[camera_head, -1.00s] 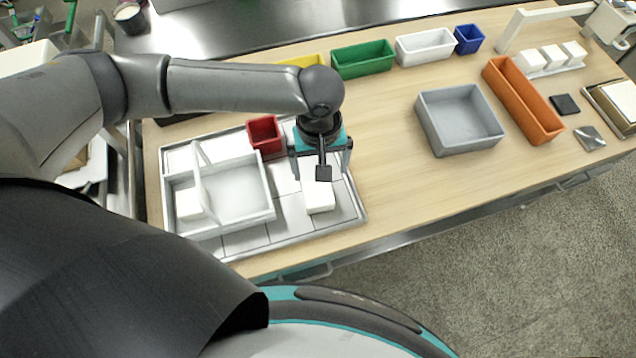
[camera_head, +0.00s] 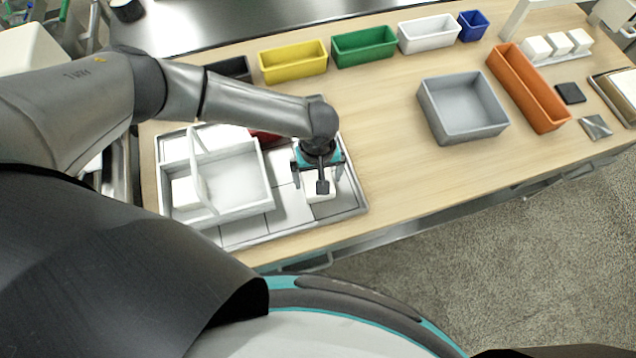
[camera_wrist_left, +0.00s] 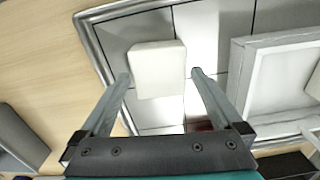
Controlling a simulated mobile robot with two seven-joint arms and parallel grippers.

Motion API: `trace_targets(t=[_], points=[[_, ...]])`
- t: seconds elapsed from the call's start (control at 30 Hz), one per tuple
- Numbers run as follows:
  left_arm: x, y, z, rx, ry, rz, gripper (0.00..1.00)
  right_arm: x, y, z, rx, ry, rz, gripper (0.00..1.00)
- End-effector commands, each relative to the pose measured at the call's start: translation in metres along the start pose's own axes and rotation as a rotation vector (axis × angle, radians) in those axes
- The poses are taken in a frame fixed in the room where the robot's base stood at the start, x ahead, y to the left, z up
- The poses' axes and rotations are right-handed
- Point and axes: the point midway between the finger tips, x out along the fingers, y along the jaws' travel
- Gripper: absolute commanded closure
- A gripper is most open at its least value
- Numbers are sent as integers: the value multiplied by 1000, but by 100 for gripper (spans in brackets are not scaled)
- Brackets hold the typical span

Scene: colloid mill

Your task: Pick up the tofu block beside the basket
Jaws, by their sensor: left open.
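A white tofu block (camera_head: 319,190) lies on the tiled grey tray (camera_head: 258,236), right of the white basket (camera_head: 236,187). In the left wrist view the tofu block (camera_wrist_left: 157,69) lies between and slightly beyond the fingertips. My left gripper (camera_head: 318,178) is open and points down over the block, hiding part of it. In the left wrist view its fingers (camera_wrist_left: 160,76) stand apart, with a gap to the block on each side. Another white block (camera_head: 184,191) sits in the basket's left compartment. My right gripper is not in view.
A red bin (camera_head: 263,136) is mostly hidden behind my left arm. Yellow (camera_head: 293,63), green (camera_head: 364,46) and white bins line the back. A grey bin (camera_head: 462,107) and an orange bin (camera_head: 528,88) stand to the right. Bare wood lies between tray and grey bin.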

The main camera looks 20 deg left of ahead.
Motion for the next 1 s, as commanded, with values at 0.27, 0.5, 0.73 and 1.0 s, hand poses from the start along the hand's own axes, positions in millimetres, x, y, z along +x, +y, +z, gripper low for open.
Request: trace_targets(t=[0.27,0.5,0.73,1.0], points=[[28,0,-1,0,1,-1,0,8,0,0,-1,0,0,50],[28,0,-1,0,1,0,0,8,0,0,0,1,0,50],[28,0,-1,-1,1,0,26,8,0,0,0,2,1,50],[28,1,-1,-1,1,0,44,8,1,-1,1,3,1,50]])
